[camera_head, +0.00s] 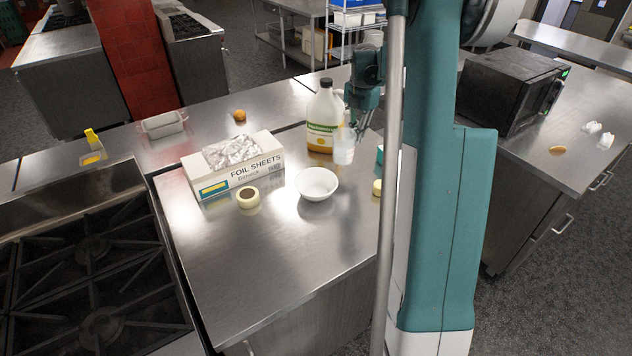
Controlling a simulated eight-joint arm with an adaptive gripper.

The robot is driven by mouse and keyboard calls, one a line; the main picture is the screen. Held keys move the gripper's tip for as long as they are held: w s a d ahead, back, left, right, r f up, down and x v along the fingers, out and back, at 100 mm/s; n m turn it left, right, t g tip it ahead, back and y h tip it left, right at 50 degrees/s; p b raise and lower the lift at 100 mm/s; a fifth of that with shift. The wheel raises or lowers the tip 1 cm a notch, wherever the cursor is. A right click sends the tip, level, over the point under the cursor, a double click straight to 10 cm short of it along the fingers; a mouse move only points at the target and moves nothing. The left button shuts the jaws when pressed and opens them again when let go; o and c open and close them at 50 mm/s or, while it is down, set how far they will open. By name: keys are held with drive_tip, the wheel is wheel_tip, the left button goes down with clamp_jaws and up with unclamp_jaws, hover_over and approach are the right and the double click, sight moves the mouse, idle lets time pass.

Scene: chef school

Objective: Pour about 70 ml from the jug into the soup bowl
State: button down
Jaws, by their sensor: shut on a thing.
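The soup bowl (317,186) is white and round and stands upright on the steel counter (270,268). A pale, translucent jug (344,147) is behind the bowl and a little to its right, apart from it and roughly upright. My gripper (357,128) is shut on the jug from its right side. The fingertips are small and partly hidden. I cannot tell what is in the jug, how full it is, or how far it is above the counter. The bowl's inside looks plain white.
A large labelled bottle (322,118) stands close behind the jug. Left of the bowl are a foil sheets box (235,172) and a tape roll (248,198). A yellowish round thing (377,188) lies to its right. The counter in front is clear. A stove (95,260) is at left.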

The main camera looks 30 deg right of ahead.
sight(346, 137)
wheel_tip(346, 137, down, 6)
drive_tip(key=shift+f, duration=0.1)
drive_tip(key=shift+a, duration=0.1)
idle(0.4)
drive_tip(key=shift+s+a+r+h+p, duration=0.1)
drive_tip(key=shift+a+r+h+p, duration=0.2)
drive_tip(key=shift+r+h, duration=0.2)
drive_tip(key=shift+a+r+h+p, duration=0.2)
drive_tip(key=shift+r+h+p, duration=0.05)
drive_tip(key=shift+r+h, duration=0.2)
drive_tip(key=shift+s+a+r+t+h+p, duration=0.2)
drive_tip(key=shift+a+r+t+h+p, duration=0.25)
drive_tip(key=shift+a+r+h, duration=0.55)
drive_tip(key=a+r+h, duration=0.1)
drive_tip(key=a+r+h+p, duration=0.1)
drive_tip(key=r, duration=0.1)
drive_tip(key=a+r+h, duration=0.1)
drive_tip(key=shift+s+r+t, duration=0.35)
drive_tip(key=shift+s, duration=0.05)
drive_tip(key=shift+s+a+r+t+h+b, duration=0.1)
drive_tip(key=shift+a+r+t+h+b, duration=0.1)
drive_tip(key=shift+a+h+b, duration=0.45)
drive_tip(key=shift+s+a+r+t+h+b, duration=0.1)
drive_tip(key=shift+a+t+h, duration=0.1)
drive_tip(key=shift+h, duration=0.8)
drive_tip(key=shift+s+a+r+h, duration=0.1)
drive_tip(key=shift+a+r+h, duration=0.3)
drive_tip(key=shift+r+h, duration=0.2)
